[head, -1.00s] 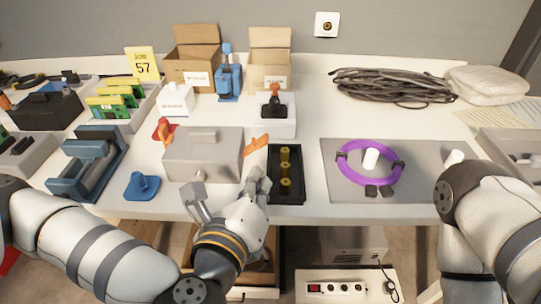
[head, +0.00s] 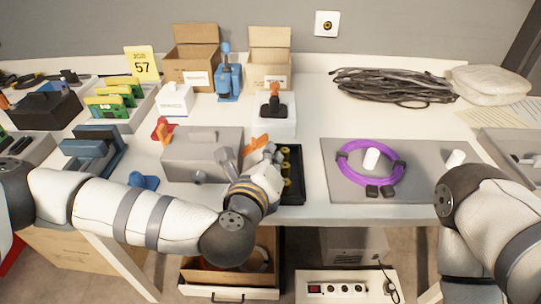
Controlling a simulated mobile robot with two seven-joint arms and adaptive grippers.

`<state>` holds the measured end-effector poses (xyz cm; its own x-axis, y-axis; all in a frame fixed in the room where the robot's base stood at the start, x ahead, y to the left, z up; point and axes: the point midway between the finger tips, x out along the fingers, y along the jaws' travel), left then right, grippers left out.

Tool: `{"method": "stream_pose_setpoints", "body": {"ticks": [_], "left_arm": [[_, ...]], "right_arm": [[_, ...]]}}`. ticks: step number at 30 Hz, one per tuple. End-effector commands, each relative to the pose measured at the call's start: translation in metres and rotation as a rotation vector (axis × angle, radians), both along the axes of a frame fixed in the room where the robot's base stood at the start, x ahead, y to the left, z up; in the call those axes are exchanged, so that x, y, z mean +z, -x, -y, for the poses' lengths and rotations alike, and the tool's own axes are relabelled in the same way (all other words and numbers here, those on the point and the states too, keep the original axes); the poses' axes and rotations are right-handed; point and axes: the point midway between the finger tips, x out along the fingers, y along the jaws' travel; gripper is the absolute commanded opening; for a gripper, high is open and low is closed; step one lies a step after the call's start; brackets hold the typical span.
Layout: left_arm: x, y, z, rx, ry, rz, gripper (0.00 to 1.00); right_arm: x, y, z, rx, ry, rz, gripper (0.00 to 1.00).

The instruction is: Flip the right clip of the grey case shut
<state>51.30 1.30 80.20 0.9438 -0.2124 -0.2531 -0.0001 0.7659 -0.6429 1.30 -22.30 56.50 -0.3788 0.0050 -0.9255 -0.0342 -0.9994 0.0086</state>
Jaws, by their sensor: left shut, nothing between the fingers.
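The grey case (head: 200,150) stands on the table left of centre, its lid down. Its right clip (head: 257,143) is orange and sticks out and up from the case's right side, standing away from the wall. My left gripper (head: 246,156) is at the case's front right corner, just in front of the right clip, shut and empty. It hides the lower right of the case; I cannot tell whether it touches the clip. My right arm shows at the right, its gripper out of view.
A black tray with yellow parts (head: 296,190) lies close to the right of my left gripper, partly hidden. A blue piece (head: 144,181) lies front left of the case. A white box with a black-and-orange device (head: 275,120) stands behind. A grey mat (head: 328,180) carries a purple coil (head: 347,174).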

Motion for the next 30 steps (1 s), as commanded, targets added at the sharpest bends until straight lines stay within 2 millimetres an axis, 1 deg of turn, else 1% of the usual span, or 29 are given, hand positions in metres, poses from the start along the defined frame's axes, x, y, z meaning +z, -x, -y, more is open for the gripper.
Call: {"method": "stream_pose_setpoints", "body": {"ticks": [5,13,21,30], "left_arm": [[0.002,0.0,-0.001,0.001,0.0,0.001,0.0],[0.011,0.0,-0.004,0.001,0.0,0.001,0.0],[0.024,0.0,-0.011,0.001,0.0,0.002,0.0],[0.033,0.0,-0.021,0.001,0.0,0.002,0.0]], "right_arm": [[0.001,0.0,0.0,0.0,0.0,0.002,0.4],[0.004,-0.003,0.0,0.0,0.0,0.01,0.4],[0.008,-0.007,0.0,-0.001,0.0,0.023,0.4],[0.012,-0.01,0.0,-0.001,0.0,0.033,0.4]]}}
